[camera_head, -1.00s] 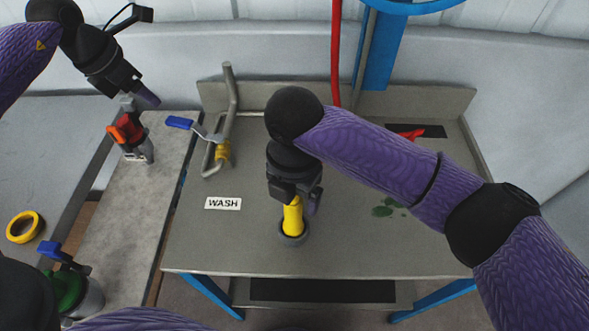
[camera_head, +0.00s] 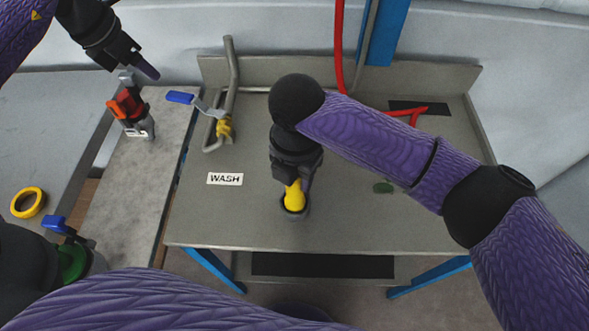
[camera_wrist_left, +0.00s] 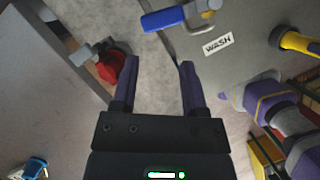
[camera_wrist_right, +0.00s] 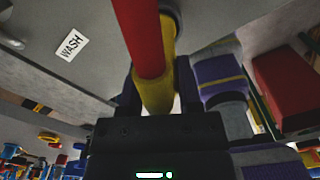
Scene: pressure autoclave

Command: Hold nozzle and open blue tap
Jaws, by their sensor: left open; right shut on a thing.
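The yellow nozzle (camera_head: 294,194) stands in a dark round holder near the table's front. My right gripper (camera_head: 296,178) is shut on it from above; the nozzle (camera_wrist_right: 155,92) also shows between the jaws in the right wrist view, with a red part joined to it. The blue tap handle (camera_head: 180,97) sits on a bent metal pipe (camera_head: 231,75) at the table's left, and shows at the top of the left wrist view (camera_wrist_left: 163,20). My left gripper (camera_head: 143,68) is open and empty, up and left of the blue handle, apart from it.
A red valve (camera_head: 127,104) stands on the left side bench (camera_head: 128,195). A green valve with a blue handle (camera_head: 70,260) is nearer the front left. A yellow ring (camera_head: 28,202) lies at far left. A WASH label (camera_head: 225,179) is on the table. A red hose (camera_head: 338,45) hangs behind.

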